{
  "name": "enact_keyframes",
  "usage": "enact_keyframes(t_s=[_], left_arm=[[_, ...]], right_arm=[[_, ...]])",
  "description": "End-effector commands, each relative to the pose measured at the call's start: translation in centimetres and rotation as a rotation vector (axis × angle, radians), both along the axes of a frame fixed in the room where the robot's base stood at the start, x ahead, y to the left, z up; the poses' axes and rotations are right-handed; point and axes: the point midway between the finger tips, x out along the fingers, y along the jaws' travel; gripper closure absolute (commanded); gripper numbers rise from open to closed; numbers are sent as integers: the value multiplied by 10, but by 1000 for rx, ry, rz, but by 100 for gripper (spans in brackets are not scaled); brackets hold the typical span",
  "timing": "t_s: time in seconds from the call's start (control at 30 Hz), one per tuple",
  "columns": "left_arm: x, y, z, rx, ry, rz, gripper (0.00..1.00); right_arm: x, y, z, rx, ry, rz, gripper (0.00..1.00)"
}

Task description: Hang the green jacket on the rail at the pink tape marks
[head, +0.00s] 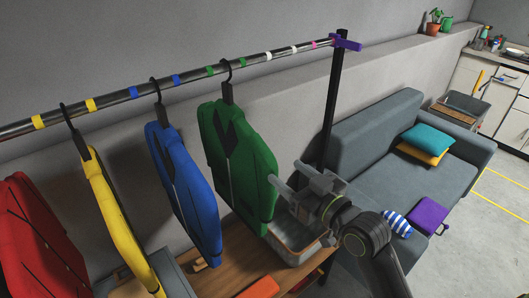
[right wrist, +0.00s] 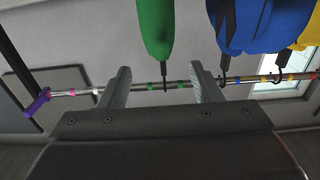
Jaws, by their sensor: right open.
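The green jacket (head: 235,155) hangs by its hanger on the rail (head: 200,71), with its hook between the green tape marks. A pink tape mark (head: 313,45) is near the rail's right end, beyond the white marks. My right gripper (head: 286,176) is open and empty, just right of the green jacket and below the rail. In the right wrist view, which looks upside down, the green jacket (right wrist: 159,25) and its hook appear between the two spread fingers (right wrist: 162,82), farther away than they are. My left gripper is not in view.
Blue (head: 185,190), yellow (head: 118,215) and red (head: 40,240) jackets hang left of the green one. A black post (head: 333,110) with a purple bracket (head: 346,44) holds the rail's right end. A wooden table (head: 235,262) with a grey tray lies below; a sofa (head: 370,130) stands right.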

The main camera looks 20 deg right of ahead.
Motion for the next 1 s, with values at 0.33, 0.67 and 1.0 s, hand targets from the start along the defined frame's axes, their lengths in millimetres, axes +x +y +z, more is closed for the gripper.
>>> enact_keyframes(t_s=[0.33, 0.67, 1.0], left_arm=[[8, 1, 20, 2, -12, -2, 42], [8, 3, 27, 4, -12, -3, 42], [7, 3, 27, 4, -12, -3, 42]], right_arm=[[63, 23, 3, 3, 1, 1, 42], [92, 34, 0, 0, 1, 0, 42], [95, 35, 0, -1, 0, 0, 42]])
